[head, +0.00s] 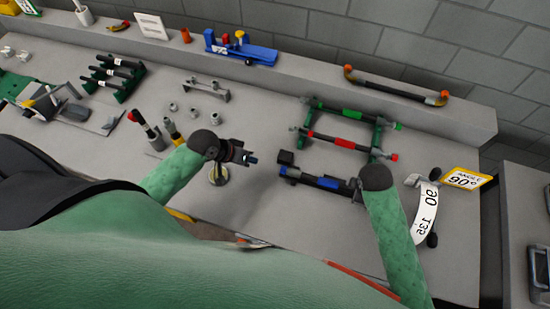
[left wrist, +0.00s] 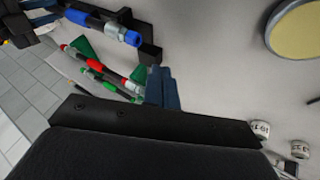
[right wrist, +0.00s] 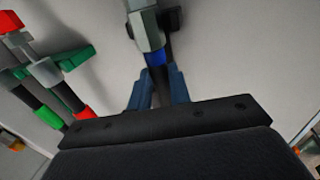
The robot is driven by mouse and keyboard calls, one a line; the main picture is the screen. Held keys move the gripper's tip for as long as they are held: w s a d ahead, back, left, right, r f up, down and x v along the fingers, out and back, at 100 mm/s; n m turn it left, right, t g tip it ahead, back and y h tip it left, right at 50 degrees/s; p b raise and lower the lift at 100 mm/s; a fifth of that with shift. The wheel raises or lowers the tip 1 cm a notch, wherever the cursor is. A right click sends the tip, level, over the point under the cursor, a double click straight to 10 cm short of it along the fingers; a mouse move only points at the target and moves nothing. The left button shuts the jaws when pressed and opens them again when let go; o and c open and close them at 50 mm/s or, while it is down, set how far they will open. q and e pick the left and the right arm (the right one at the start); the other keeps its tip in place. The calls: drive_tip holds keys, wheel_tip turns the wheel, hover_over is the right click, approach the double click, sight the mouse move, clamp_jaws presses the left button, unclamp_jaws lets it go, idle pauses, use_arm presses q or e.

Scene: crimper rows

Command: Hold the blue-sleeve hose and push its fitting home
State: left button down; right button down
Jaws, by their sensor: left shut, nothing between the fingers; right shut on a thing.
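The blue-sleeve hose (head: 325,182) lies level near the front right of the bench, beside the green rack. In the left wrist view its blue sleeve (left wrist: 85,18) and a grey fitting (left wrist: 113,31) with a blue end show, close to a black block (left wrist: 150,52). My right gripper (head: 357,187) is shut on the hose at its right end; the right wrist view shows the hose between the fingers (right wrist: 156,92). My left gripper (head: 250,158) is shut and empty, left of the hose's fitting end and apart from it. I cannot tell how deep the fitting sits.
A green rack (head: 378,140) holds a green-sleeve hose (head: 352,113) and a red-sleeve hose (head: 347,142) behind. A white angle gauge (head: 425,210) stands to the right.

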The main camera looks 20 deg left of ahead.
use_arm(q)
drive_tip(key=shift+v, duration=1.35)
use_arm(e)
drive_tip(key=c, duration=1.2)
unclamp_jaws()
